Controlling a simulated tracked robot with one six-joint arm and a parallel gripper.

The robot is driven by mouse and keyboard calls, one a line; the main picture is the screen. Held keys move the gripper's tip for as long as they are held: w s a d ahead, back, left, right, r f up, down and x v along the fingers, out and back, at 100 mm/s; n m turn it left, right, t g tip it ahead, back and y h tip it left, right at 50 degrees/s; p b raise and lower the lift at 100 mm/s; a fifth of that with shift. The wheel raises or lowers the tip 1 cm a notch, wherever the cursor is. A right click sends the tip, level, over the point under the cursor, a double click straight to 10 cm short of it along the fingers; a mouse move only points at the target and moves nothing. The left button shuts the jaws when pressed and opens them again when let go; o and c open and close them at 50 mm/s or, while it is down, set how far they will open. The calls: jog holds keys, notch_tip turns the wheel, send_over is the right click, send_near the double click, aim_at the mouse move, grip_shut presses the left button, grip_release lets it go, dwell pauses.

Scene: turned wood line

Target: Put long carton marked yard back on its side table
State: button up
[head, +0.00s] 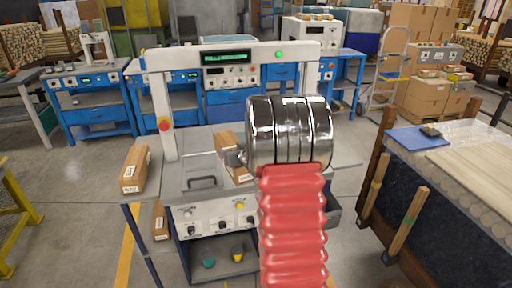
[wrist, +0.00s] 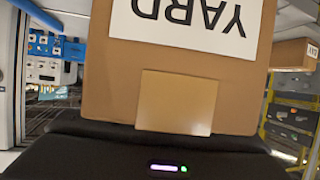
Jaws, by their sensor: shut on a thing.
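The long carton marked YARD (wrist: 105,75) fills the middle of the wrist view, its white label upside down. In the head view a brown carton (head: 226,143), partly hidden behind my wrist, is at my gripper (head: 236,158) over the grey bench top. My gripper is shut on it; its fingertips are mostly hidden. I cannot tell whether the carton touches the bench. A narrow side table (head: 132,196) at the bench's left bears another long carton (head: 136,168) with a small label. A thin side surface (head: 347,166) shows on the right, partly behind my arm.
A smaller carton (head: 160,221) sits lower left by the control panel (head: 215,220). A white frame (head: 160,110) with a green display (head: 227,57) spans the bench. Floor is clear at left.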

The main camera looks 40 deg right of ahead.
jog(key=w+a+n+y, duration=0.2)
jog(key=w+a+y, duration=0.1)
jog(key=a, duration=2.1)
jog(key=s+a+f+n, duration=0.1)
jog(key=s+a, duration=0.1)
jog(key=a, duration=0.6)
jog(key=s+a+n+y, duration=0.1)
jog(key=s+a, duration=0.2)
jog(key=a, duration=0.5)
jog(key=shift+a+f+t, duration=0.3)
jog(key=shift+f+t, duration=0.05)
jog(key=shift+t, duration=0.05)
